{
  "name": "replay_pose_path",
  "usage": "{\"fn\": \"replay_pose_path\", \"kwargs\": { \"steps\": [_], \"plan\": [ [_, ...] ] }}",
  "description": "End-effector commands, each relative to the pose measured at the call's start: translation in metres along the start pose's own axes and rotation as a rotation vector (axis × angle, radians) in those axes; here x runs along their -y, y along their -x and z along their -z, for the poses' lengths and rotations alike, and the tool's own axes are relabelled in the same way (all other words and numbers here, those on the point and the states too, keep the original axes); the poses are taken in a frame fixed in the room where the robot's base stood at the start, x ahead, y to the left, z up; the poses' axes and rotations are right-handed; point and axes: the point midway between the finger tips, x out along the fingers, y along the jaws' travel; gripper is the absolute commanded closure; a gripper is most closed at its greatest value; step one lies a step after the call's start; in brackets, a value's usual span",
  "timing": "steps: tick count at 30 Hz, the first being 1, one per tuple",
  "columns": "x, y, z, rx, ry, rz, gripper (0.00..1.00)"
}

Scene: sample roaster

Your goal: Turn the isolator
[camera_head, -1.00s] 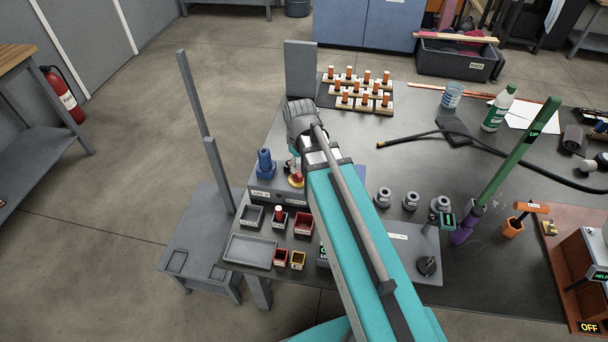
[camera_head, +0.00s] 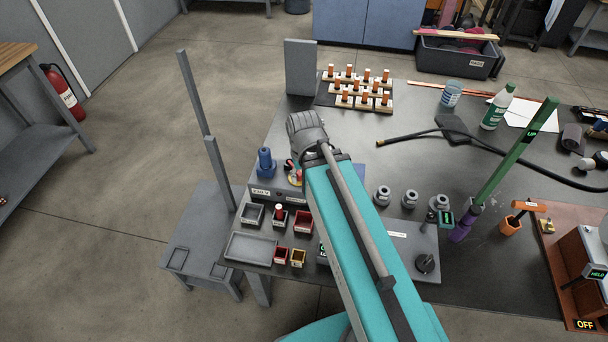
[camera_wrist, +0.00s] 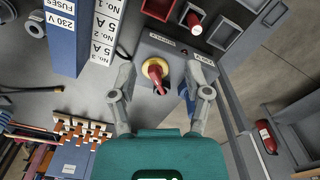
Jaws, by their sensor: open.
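The isolator is a red rotary handle (camera_wrist: 156,74) on a yellow round plate (camera_wrist: 149,82), set on a grey box (camera_wrist: 165,48). In the wrist view my gripper (camera_wrist: 162,92) is open, with one finger on each side of the handle. I see no clear contact between the fingers and the handle. In the head view the isolator (camera_head: 298,177) shows only in part, because my arm and wrist cover it. My gripper's fingers are mostly hidden there.
A blue post (camera_head: 265,162) stands on the same box, left of the isolator. Small trays (camera_head: 250,246) lie in front of it. A rack of orange-topped pieces (camera_head: 362,91) and a grey upright panel (camera_head: 300,67) are behind. Grey cylinders (camera_head: 410,198) stand to the right.

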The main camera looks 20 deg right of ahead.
Motion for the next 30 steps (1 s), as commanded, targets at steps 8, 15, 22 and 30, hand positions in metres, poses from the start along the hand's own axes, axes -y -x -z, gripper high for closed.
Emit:
{"fn": "replay_pose_path", "kwargs": {
  "steps": [8,15,22,30],
  "plan": [
    [0.0,0.0,0.001,0.0,0.003,0.0,0.37],
    [-0.003,-0.008,0.032,0.0,0.052,0.0,0.37],
    [-0.011,-0.022,0.095,0.0,0.171,0.001,0.37],
    [-0.02,-0.032,0.148,-0.001,0.29,0.001,0.37]
  ]
}}
